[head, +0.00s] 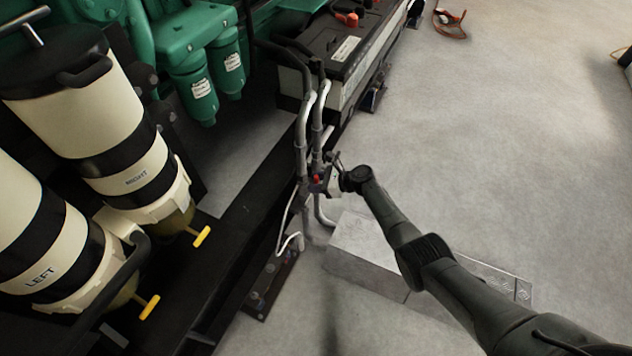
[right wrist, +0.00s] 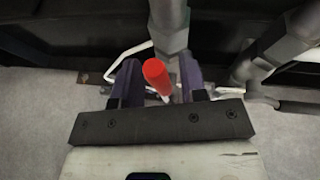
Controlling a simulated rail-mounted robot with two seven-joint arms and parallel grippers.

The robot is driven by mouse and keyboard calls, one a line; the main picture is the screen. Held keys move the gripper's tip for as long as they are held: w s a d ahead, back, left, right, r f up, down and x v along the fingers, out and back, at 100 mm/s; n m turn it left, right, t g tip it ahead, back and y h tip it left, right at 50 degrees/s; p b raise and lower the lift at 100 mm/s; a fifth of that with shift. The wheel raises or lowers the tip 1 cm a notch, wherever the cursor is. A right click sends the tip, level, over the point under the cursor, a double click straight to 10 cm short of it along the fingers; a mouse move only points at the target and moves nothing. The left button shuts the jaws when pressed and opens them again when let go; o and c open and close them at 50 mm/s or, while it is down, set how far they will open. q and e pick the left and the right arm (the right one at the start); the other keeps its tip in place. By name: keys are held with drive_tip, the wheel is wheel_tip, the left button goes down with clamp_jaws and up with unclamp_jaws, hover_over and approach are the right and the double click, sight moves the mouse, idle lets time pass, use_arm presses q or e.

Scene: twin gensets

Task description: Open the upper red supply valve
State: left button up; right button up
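A red valve handle (head: 317,179) shows as a small red spot on the grey pipes (head: 302,140) beside the black frame in the head view. My right gripper (head: 327,172) is right at it, partly blending with the pipes. In the right wrist view the red handle (right wrist: 158,77) stands between the two dark fingers of my right gripper (right wrist: 160,75), its rounded end towards the camera. The fingers are apart, with a narrow gap showing on the handle's right side; contact on the left is unclear. Only one red handle shows. My left gripper is not in view.
Two cream-and-black filter canisters labelled RIGHT (head: 136,179) and LEFT (head: 40,277), with yellow handles below, stand at left. A black battery box (head: 330,50) lies beyond the pipes. A grey metal box (head: 365,250) sits under my right arm. The floor at right is mostly clear.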

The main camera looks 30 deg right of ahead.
drive_tip(key=shift+r, duration=0.1)
drive_tip(key=shift+s+d+r, duration=0.1)
drive_tip(key=shift+d+r, duration=0.05)
drive_tip(key=p+v, duration=0.8)
drive_tip(key=v, duration=0.5)
drive_tip(key=shift+s, duration=0.2)
drive_tip(key=shift+d, duration=0.1)
